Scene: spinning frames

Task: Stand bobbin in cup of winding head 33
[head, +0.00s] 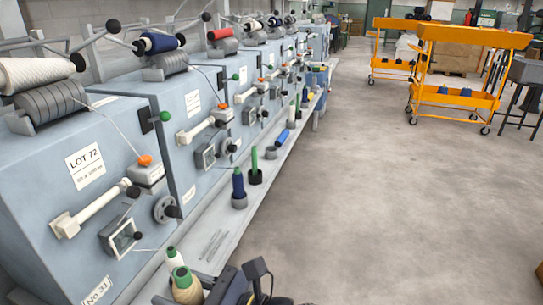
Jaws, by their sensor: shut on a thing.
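My gripper (186,290) is at the bottom edge, its grey fingers shut around a tan bobbin (187,284) with a green top. The bobbin looks upright; its lower end is out of view. A white bobbin (174,258) with a green tip stands just behind it. The number 33 is not legible on any head. Along the shelf (215,243), a dark blue bobbin (239,184) stands in a grey cup (239,202), and a green tube (254,160) stands in a black cup (256,177).
A blue bobbin (281,137) lies on its side farther along the shelf, near another grey cup (291,124). Winding heads recede in a row on the left. The grey floor (370,210) to the right is clear. Orange trolleys (460,75) stand at the back right.

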